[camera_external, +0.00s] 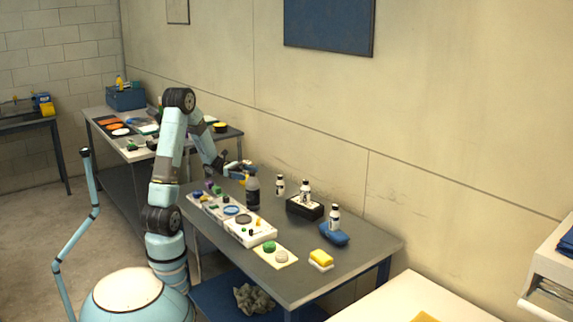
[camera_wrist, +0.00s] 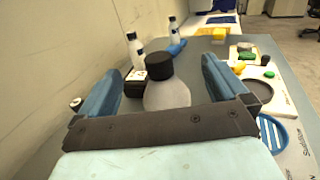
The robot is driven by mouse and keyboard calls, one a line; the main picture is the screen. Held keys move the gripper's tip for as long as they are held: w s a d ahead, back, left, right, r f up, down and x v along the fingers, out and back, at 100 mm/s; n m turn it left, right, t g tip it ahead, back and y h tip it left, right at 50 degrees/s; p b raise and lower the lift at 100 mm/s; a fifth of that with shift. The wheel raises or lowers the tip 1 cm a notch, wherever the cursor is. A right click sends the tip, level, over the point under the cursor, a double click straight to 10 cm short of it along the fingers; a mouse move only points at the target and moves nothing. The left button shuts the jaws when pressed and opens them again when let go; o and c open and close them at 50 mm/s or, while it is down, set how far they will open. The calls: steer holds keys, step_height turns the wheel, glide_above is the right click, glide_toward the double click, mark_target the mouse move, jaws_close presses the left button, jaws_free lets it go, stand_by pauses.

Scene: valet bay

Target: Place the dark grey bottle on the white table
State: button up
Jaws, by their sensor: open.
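The dark grey bottle (camera_external: 252,194) stands upright on the grey workbench, just left of its middle. In the wrist view the bottle (camera_wrist: 167,95) has a black cap and a greyish, see-through body. It shows between my two blue fingers, and its lower part is hidden behind the gripper's front plate. My gripper (camera_wrist: 161,68) is open, with a gap on each side of the bottle.
White trays (camera_external: 250,226) of small parts and a yellow sponge (camera_external: 321,257) line the bench's front side. Much of the white table looks bare.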

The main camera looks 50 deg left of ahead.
mark_target(258, 188)
steer(key=shift+f, duration=3.3)
steer(key=x, duration=0.5)
steer(key=shift+c, duration=0.4)
steer(key=c, duration=1.4)
steer(key=shift+c, duration=0.2)
